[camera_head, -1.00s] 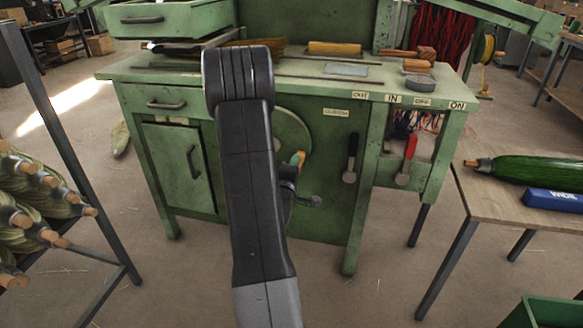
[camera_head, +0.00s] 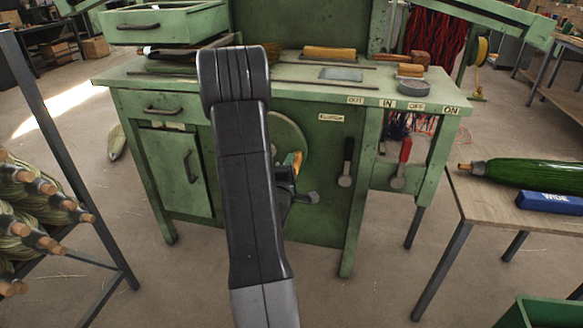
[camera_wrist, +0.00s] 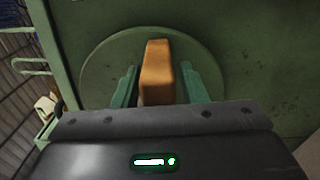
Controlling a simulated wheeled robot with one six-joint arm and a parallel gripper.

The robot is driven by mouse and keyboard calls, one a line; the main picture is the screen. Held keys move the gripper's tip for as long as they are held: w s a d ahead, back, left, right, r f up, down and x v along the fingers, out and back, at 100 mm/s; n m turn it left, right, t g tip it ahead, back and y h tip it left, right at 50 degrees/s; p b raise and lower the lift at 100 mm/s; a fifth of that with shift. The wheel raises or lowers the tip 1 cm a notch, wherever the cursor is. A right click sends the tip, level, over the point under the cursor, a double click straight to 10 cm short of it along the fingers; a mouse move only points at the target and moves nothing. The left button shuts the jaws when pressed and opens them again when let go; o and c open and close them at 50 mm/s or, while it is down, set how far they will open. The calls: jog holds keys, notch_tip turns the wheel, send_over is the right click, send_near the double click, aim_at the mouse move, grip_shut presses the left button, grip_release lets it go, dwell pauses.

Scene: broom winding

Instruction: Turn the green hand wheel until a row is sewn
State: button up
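The green hand wheel (camera_head: 289,132) is a disc on the front of the green bench, partly hidden behind my arm. It fills the middle of the wrist view (camera_wrist: 105,62). An orange-brown wooden handle (camera_wrist: 158,62) sticks out from it toward the camera. My gripper (camera_wrist: 162,88) has one green finger on each side of this handle, with a narrow gap seeming to show on both sides. The fingers look open around the handle, not closed on it. In the head view the handle (camera_head: 297,159) shows just right of my arm, and the gripper is mostly hidden.
A black lever (camera_head: 346,160) and a red-handled lever (camera_head: 402,160) hang right of the wheel. A side table (camera_head: 500,205) with a green bundle (camera_head: 530,172) stands at right. A rack of brooms (camera_head: 40,215) stands at left. The floor before the bench is clear.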

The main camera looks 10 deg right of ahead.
jog(key=shift+o, duration=0.5)
jog(key=v, duration=1.3)
jog(key=shift+s+p, duration=0.35)
jog(key=shift+a, duration=0.1)
jog(key=x, duration=1.4)
jog(key=shift+s+b, duration=0.1)
jog(key=shift+b, duration=0.25)
